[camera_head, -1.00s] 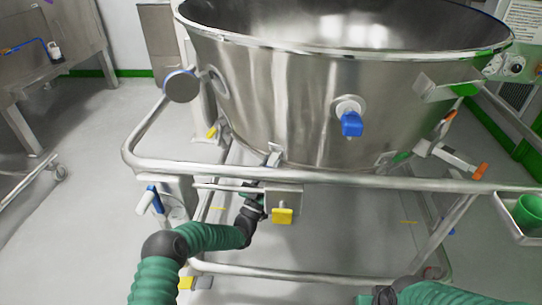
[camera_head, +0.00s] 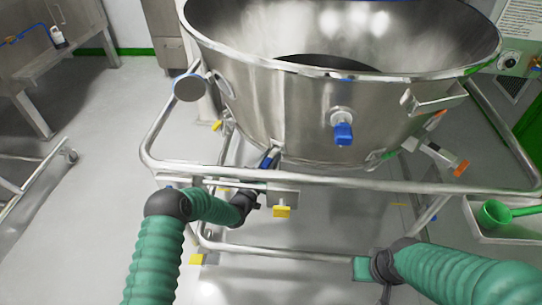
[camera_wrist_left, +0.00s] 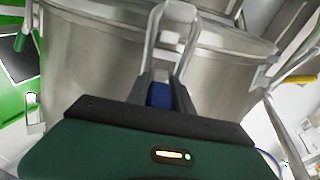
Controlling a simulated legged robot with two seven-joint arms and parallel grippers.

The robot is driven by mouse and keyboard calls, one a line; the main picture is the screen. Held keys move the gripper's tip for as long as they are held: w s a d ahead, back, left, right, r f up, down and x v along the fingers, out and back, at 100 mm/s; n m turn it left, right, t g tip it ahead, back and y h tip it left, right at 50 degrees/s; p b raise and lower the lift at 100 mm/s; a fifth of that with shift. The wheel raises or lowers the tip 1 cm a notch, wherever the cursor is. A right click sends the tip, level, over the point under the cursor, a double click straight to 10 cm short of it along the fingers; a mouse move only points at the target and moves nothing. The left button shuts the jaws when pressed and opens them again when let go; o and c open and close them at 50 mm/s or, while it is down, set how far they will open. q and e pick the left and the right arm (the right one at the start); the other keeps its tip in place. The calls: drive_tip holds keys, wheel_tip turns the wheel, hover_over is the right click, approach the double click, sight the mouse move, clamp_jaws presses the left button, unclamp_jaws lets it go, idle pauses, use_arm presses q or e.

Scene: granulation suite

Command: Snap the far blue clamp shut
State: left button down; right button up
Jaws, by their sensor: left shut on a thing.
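A blue clamp handle (camera_head: 270,157) shows at the near lower edge of the steel bowl (camera_head: 300,110), just above the cart's front rail. My left gripper (camera_head: 262,166) reaches up to it from below the rail. In the left wrist view the left fingers (camera_wrist_left: 160,95) are shut on the blue handle (camera_wrist_left: 158,94), and a silver loop (camera_wrist_left: 175,35) rises beyond them against the bowl wall. Whether the clamp is latched cannot be told. My right gripper (camera_head: 362,268) is low at the right, well away from the bowl; its fingers cannot be made out.
The cart's tubular rail (camera_head: 350,183) runs between me and the bowl. A blue knob (camera_head: 343,133) sticks out of the bowl's front. An orange-tipped lever (camera_head: 460,167) stands at the right. A tray (camera_head: 480,232) holds a green scoop (camera_head: 495,212).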

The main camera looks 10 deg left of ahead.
use_arm(q)
drive_tip(key=c, duration=1.1)
unclamp_jaws()
drive_tip(key=p+v, duration=0.5)
drive_tip(key=v, duration=1.1)
drive_tip(key=shift+s+a+f, duration=0.1)
drive_tip(key=shift+s+f, duration=0.1)
drive_tip(key=shift+s, duration=0.2)
